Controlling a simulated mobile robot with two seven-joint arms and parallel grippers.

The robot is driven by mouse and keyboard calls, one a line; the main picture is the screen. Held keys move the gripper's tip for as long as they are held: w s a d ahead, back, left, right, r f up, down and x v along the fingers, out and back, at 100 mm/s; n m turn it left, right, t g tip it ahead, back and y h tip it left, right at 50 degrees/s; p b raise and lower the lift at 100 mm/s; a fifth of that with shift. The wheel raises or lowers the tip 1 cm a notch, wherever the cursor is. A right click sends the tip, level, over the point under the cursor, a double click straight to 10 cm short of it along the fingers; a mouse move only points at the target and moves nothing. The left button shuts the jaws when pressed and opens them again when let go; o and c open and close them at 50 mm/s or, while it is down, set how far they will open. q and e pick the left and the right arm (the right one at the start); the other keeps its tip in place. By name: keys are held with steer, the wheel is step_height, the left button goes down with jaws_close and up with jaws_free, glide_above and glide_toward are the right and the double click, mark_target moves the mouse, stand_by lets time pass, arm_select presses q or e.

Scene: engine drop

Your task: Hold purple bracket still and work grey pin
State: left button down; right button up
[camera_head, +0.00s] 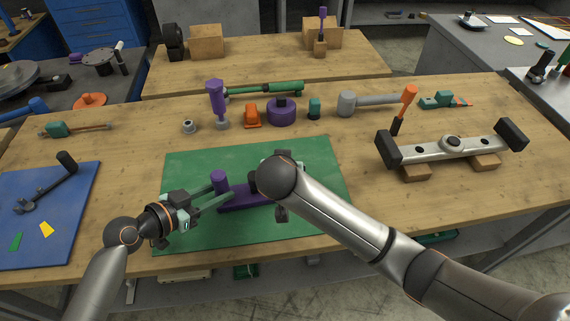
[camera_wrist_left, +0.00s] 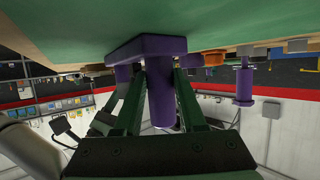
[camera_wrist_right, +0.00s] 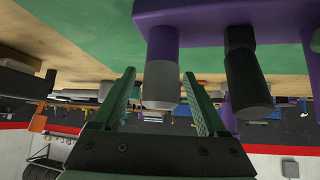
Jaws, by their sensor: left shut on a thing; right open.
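The purple bracket (camera_head: 238,197) lies on the green mat (camera_head: 190,160); its right part is hidden behind my right wrist. My left gripper (camera_head: 218,190) is shut on the bracket's upright post at its left end. The left wrist view shows the post (camera_wrist_left: 161,98) between the two fingers. In the right wrist view the grey pin (camera_wrist_right: 160,88) sits in a purple collar on the bracket. My right gripper (camera_wrist_right: 158,75) is open, with the pin between its fingers in the picture; I cannot tell whether either finger touches it. A black cylinder (camera_wrist_right: 245,70) stands beside the pin.
A purple mallet (camera_head: 216,98), orange block (camera_head: 252,115) and purple knob (camera_head: 282,113) stand behind the mat. A metal bar (camera_head: 440,148) on wooden blocks is at the right. A blue mat (camera_head: 70,215) with a dark tool lies at the left. Bare wood lies right of the green mat.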

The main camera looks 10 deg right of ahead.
jaws_close()
stand_by(1.0)
stand_by(0.4)
